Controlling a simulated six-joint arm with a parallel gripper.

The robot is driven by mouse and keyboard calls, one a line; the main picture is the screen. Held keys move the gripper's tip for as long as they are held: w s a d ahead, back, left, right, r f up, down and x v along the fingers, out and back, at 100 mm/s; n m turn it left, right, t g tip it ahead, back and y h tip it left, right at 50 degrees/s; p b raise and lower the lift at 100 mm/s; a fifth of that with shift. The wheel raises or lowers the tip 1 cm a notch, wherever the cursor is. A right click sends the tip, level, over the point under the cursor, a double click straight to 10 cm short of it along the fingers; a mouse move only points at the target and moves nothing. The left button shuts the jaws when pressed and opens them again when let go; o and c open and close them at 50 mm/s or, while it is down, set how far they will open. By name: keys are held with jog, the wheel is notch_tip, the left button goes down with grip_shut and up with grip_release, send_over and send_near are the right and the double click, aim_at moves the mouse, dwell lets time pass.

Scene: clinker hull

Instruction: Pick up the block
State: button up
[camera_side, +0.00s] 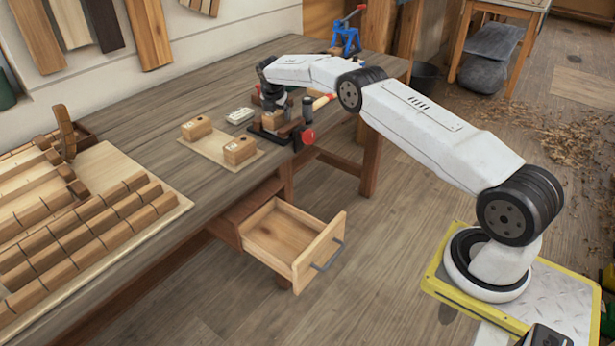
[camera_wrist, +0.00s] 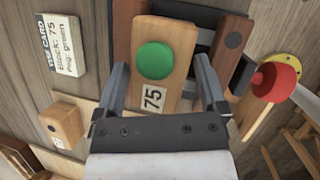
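The wooden block (camera_wrist: 176,92) with a green round peg end (camera_wrist: 155,60) and a "75" label lies between the two fingers of my gripper (camera_wrist: 160,66) in the wrist view. The fingers are apart, one on each side of the block, with a narrow gap showing at the left; contact on the right is hard to tell. In the side view my gripper (camera_side: 271,108) is low over the bench, and the block there is largely hidden by it. A task card (camera_wrist: 60,44) reads "Block: 75, Peg: green".
A dark fixture with a red knob (camera_wrist: 275,78) stands right beside the block. Two other blocks, a left one (camera_side: 196,128) and a right one (camera_side: 240,149), sit on a pale board (camera_side: 213,150). An open drawer (camera_side: 292,243) juts out below the bench (camera_side: 150,150).

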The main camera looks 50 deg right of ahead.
aim_at(279, 113)
grip_shut()
jog(key=shift+r, duration=0.15)
notch_tip(279, 113, up, 4)
jog(key=shift+w+f, duration=0.15)
jog(key=shift+f, duration=0.1)
jog(key=shift+s+a+r, duration=0.3)
jog(key=shift+s+r, duration=0.5)
jog(key=shift+s, duration=0.15)
jog(key=s+a+r, duration=0.3)
jog(key=s+r, duration=0.4)
jog(key=s, duration=0.4)
jog(key=shift+s+a+r, duration=0.3)
jog(key=shift+s+r, duration=0.05)
